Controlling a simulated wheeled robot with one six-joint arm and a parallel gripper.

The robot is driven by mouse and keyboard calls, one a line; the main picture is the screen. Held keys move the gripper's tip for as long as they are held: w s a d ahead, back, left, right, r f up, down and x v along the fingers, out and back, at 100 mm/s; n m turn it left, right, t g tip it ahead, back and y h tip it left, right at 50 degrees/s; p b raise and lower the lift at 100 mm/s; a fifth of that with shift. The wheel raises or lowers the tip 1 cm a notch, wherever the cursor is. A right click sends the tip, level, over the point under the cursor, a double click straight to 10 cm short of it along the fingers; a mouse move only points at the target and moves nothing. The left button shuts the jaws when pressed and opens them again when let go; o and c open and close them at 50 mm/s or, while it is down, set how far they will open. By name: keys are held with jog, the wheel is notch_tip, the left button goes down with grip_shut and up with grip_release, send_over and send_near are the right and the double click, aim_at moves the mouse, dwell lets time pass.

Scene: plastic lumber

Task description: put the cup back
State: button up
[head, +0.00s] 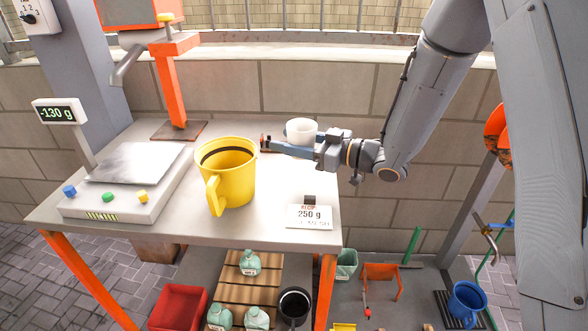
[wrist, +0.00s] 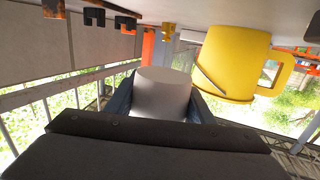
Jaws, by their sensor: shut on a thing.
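A white cup (head: 301,128) is at the back of the table, beyond my gripper (head: 290,147) in the head view. In the wrist view the white cup (wrist: 162,92) sits between the two dark fingers, which are shut on its sides. The cup's lower part is hidden behind the gripper in the head view, so I cannot tell whether it touches the table. A larger yellow jug (head: 228,178) stands to the left of my gripper, close by and apart from the cup. It also shows in the wrist view (wrist: 235,62).
A scale (head: 130,180) at the table's left has a display (head: 59,112) reading -130 g. An orange stand (head: 172,90) rises behind it. A 250 g card (head: 312,216) is at the front right. Below are a red bin (head: 178,307), green jars and a blue mug (head: 466,302).

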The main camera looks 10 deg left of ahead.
aim_at(290, 172)
jog(key=shift+f, duration=3.4)
jog(key=shift+f, duration=0.15)
jog(key=o, duration=1.1)
jog(key=shift+c, duration=0.2)
jog(key=shift+r+p, duration=0.25)
jog(key=shift+p, duration=0.05)
jog(key=b+v, duration=0.1)
jog(key=v, duration=1.1)
jog(key=shift+f+b, duration=0.1)
jog(key=shift+b, duration=0.2)
